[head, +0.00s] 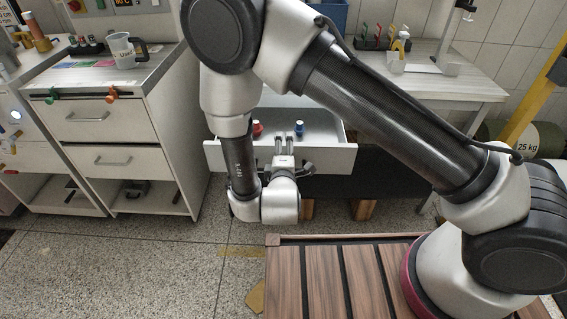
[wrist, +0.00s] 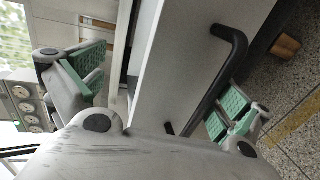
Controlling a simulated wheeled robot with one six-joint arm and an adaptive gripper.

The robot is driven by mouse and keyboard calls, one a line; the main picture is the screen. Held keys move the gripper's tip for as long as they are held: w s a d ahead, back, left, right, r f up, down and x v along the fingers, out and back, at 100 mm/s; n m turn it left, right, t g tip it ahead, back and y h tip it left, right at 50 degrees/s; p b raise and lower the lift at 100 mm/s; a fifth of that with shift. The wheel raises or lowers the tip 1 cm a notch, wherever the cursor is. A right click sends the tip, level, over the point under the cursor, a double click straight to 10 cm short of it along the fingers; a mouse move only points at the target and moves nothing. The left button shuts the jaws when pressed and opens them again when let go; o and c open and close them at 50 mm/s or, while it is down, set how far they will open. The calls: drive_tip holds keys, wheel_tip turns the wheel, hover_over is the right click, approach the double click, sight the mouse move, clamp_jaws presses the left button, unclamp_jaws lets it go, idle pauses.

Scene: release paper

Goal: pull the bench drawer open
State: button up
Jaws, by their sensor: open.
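The bench drawer (head: 230,157) is light grey and stands open under the worktop at the back, with its inside showing. In the wrist view its front panel (wrist: 180,65) runs slantwise between my fingers. The black bar handle (wrist: 213,88) is on that panel, near the right-hand finger. My gripper (head: 289,138) is at the drawer front in the head view. In the wrist view my gripper (wrist: 155,90) has its green-padded fingers wide apart, one on each side of the front panel and handle. I cannot tell whether a finger touches the handle.
A red item (head: 257,129) and a blue item (head: 300,129) are in the drawer. The worktop (head: 470,85) carries a rack and a stand. A separate cabinet (head: 110,135) with drawers stands at the left. The speckled floor (head: 130,265) in front of it is clear.

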drive_tip(key=shift+t, duration=0.3)
drive_tip(key=r, duration=0.5)
drive_tip(key=shift+s+a+r, duration=0.1)
drive_tip(key=shift+s+r, duration=0.15)
drive_tip(key=shift+c, duration=0.9)
drive_tip(key=shift+w+f, duration=0.1)
drive_tip(key=c, duration=0.9)
